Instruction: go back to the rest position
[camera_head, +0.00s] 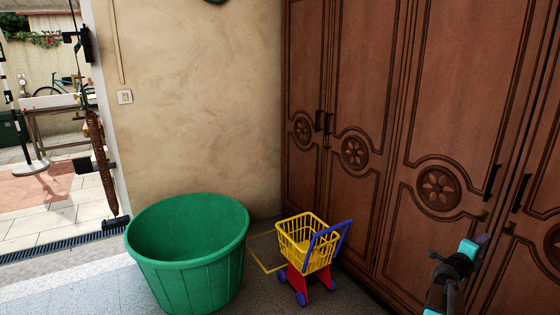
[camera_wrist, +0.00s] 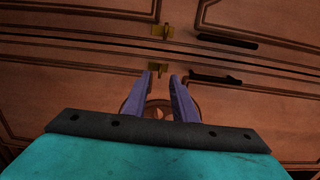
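My gripper (camera_head: 484,240) is at the lower right of the head view, in front of the brown carved wardrobe doors (camera_head: 437,140). In the wrist view, my gripper (camera_wrist: 166,80) shows two purple fingers with a gap between them and nothing held. It is open. The fingertips point at the wardrobe, near a brass latch (camera_wrist: 158,68) and a dark handle (camera_wrist: 214,79). Whether the fingertips touch the door cannot be told. The doors look shut.
A green tub (camera_head: 190,285) and a yellow toy shopping cart (camera_head: 303,241) with blue and red parts stand on the floor left of the wardrobe. A beige wall (camera_head: 200,100) stands behind them. An opening at far left shows a patio (camera_head: 45,210).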

